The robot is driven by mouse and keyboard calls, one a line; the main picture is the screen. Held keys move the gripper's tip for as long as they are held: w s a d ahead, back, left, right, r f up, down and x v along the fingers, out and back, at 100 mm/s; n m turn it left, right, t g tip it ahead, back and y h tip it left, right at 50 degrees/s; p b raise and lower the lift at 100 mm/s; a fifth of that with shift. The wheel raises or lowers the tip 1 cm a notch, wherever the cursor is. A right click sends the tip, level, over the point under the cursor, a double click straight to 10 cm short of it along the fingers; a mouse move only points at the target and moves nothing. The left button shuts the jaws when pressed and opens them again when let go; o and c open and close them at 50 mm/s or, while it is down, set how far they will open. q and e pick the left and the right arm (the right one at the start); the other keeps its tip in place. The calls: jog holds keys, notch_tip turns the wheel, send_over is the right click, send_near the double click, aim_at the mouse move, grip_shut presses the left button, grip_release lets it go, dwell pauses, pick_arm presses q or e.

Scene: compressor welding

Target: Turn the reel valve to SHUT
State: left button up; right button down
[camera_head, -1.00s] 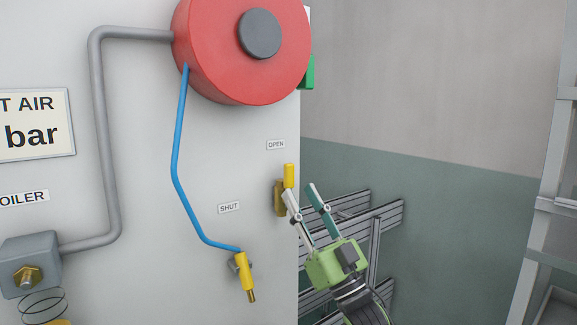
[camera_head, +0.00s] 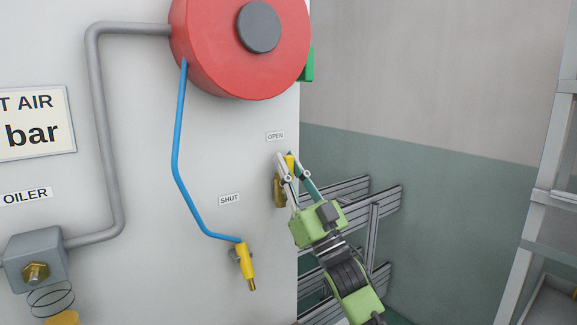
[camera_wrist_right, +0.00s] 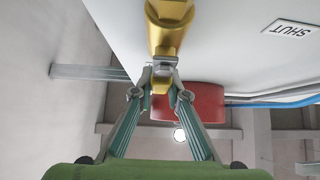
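The reel valve is a brass body (camera_head: 279,190) on the right edge of the white panel, with a yellow handle (camera_head: 290,162) pointing up toward the OPEN label (camera_head: 275,136). The SHUT label (camera_head: 229,199) is to its lower left. My right gripper (camera_head: 286,155) has its fingers on either side of the handle, close against it, and partly hides it. In the right wrist view the brass body (camera_wrist_right: 169,30) is at the top, and the fingertips (camera_wrist_right: 161,75) close around the handle (camera_wrist_right: 161,105). My left gripper is not in view.
A red hose reel (camera_head: 220,60) is above the valve. Its blue hose (camera_head: 178,150) hangs to a yellow nozzle (camera_head: 247,266) left of my right gripper. A metal frame (camera_head: 372,235) stands behind my right arm. A grey rack (camera_head: 540,200) is at the far right.

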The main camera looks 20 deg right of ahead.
jog(key=shift+a+n, duration=0.1)
jog(key=shift+n, duration=0.3)
jog(key=shift+s+a+f+n+g+y+p, duration=0.35)
jog(key=shift+a+f+n+g+y+p, duration=0.7)
jog(key=shift+n+g, duration=2.65)
jog(key=shift+s+a+f+n+g+y+p, duration=0.35)
jog(key=shift+a+f+n+g+y+p, duration=1.3)
jog(key=shift+n, duration=3.45)
jog(key=shift+s+a+f+n+g+y+p, duration=0.15)
jog(key=shift+s+f+n+g+y+p, duration=0.5)
jog(key=shift+n+g, duration=3.35)
jog(key=shift+w+n+t, duration=0.25)
jog(key=shift+n+t, duration=0.15)
jog(key=shift+t, duration=0.05)
jog(key=c, duration=2)
grip_release()
jog(key=shift+o, duration=0.2)
jog(key=shift+r, duration=0.1)
